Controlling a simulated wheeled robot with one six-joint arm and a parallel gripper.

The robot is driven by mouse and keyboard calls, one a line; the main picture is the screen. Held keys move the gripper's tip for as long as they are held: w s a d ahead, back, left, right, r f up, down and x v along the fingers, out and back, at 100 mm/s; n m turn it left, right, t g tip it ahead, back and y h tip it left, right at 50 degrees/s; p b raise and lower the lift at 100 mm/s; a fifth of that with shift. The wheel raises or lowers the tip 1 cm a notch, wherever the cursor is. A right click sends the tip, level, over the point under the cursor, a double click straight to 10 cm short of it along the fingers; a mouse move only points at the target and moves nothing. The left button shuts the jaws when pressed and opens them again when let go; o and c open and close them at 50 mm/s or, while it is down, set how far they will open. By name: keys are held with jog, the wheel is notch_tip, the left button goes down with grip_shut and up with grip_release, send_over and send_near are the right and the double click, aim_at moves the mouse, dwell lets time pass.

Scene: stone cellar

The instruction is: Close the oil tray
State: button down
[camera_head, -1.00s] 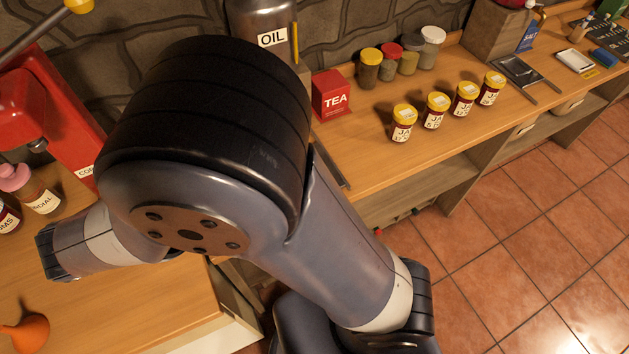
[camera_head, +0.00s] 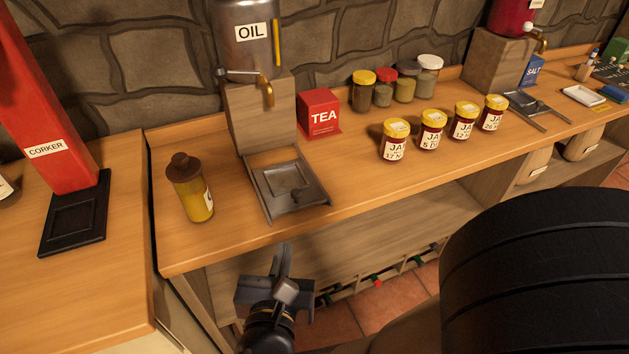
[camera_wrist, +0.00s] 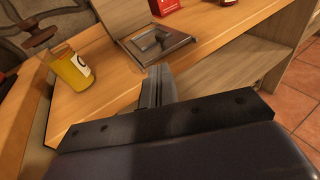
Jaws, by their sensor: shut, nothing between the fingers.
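The oil tray (camera_head: 312,200) is a flat grey metal drawer with a square recess. It sticks out over the counter from the wooden block under the metal oil tank (camera_head: 245,55), which has a brass tap. In the wrist view the oil tray (camera_wrist: 176,42) lies beyond my fingers. My gripper (camera_head: 284,262) is shut and empty, in front of the counter's edge and below the tray in the picture, apart from it. Its shut fingers also show in the wrist view (camera_wrist: 157,85), pointing towards the tray.
A yellow oil bottle with a brown stopper (camera_head: 196,197) stands left of the tray. A red tea box (camera_head: 320,114) and several jam jars (camera_head: 394,146) stand to the right. A red corker (camera_head: 50,120) is at the left. The counter's front edge (camera_head: 350,194) lies between.

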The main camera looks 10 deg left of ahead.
jog(key=b, duration=0.2)
send_near(282, 192)
jog(key=w+d, duration=0.2)
jog(key=w, duration=0.2)
jog(key=shift+d+r, duration=0.3)
jog(key=shift+d, duration=0.1)
jog(key=shift+w, duration=0.1)
jog(key=w+a, duration=0.1)
jog(key=w, duration=0.1)
jog(key=w+a, duration=0.1)
jog(key=w, duration=0.1)
jog(key=w+a, duration=0.1)
jog(key=shift+w+a, duration=0.35)
jog(key=shift+w, duration=0.05)
jog(key=shift+r, duration=0.15)
jog(key=shift+r, duration=0.1)
